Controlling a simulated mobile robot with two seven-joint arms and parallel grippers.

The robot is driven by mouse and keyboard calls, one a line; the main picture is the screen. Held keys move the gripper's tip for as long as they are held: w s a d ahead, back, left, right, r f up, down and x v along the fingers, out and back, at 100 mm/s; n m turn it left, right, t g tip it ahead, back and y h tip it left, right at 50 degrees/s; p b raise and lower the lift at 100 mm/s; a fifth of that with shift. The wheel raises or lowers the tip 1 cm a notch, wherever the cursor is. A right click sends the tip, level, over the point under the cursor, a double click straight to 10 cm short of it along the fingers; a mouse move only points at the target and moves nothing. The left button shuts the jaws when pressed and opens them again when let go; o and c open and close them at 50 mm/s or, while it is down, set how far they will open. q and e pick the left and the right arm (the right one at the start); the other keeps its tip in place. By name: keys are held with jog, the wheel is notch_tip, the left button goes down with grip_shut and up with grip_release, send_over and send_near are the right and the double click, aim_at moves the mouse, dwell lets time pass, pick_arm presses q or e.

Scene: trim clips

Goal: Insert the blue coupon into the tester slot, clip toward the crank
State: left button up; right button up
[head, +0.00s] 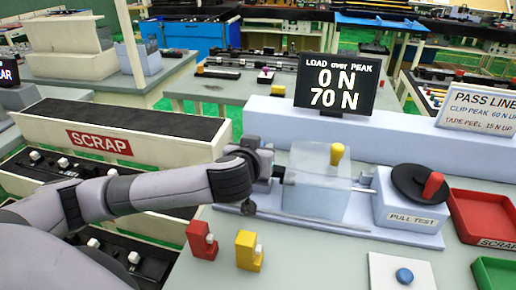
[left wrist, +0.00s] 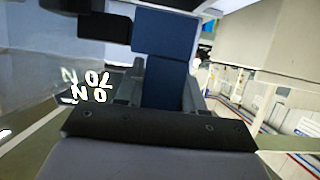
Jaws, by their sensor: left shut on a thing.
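My left gripper (head: 272,174) is at the left end of the pull tester, beside its clear cover (head: 318,190). In the left wrist view it is shut on the blue coupon (left wrist: 165,35), which extends out from between the fingers. In the head view the coupon is hidden by the gripper, and I cannot tell whether it is in the slot. The tester's crank (head: 420,184) is a black disc with a red handle, on the right. A yellow knob (head: 337,154) stands at the cover. My right gripper is not in view.
A blue button (head: 404,276) sits front right, near a red scrap tray (head: 481,217). The display (head: 337,84) reads 0 N over 70 N.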

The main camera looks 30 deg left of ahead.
pick_arm(q)
jog(key=shift+f+b, duration=1.15)
jog(key=shift+f, duration=0.65)
jog(key=shift+f, duration=0.35)
jog(key=o, duration=1.1)
jog(key=shift+r, duration=0.15)
notch_tip(320, 180, up, 20)
jog(key=shift+f+p, duration=0.1)
jog(key=shift+p, duration=0.6)
